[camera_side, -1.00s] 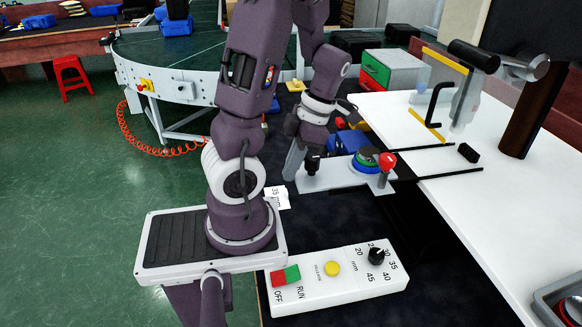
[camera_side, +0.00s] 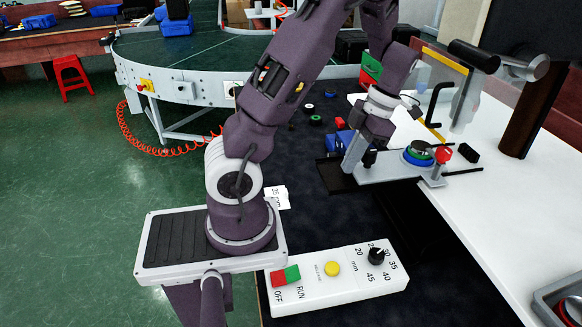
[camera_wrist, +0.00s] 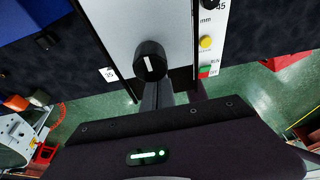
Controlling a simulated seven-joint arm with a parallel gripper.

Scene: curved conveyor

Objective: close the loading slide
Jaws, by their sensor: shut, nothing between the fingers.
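The loading slide (camera_side: 402,169) is a light grey plate on black rails (camera_side: 334,176), lying over the left edge of the white table. A round blue and green holder (camera_side: 418,154) and a red knob (camera_side: 441,153) are at its right end. A black knob (camera_side: 369,158) stands near its left end. My gripper (camera_side: 351,166) is shut and empty, down at the left side of the black knob. In the wrist view, the fingers (camera_wrist: 162,98) are against or very close to the black knob (camera_wrist: 150,60) on the grey plate (camera_wrist: 160,22). Contact cannot be told.
A control box (camera_side: 338,280) with buttons and a dial stands in front. A white table (camera_side: 480,215) with a press (camera_side: 470,85) lies right. Blue boxes (camera_side: 340,141) are behind the slide. A curved conveyor (camera_side: 200,60) is at back left.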

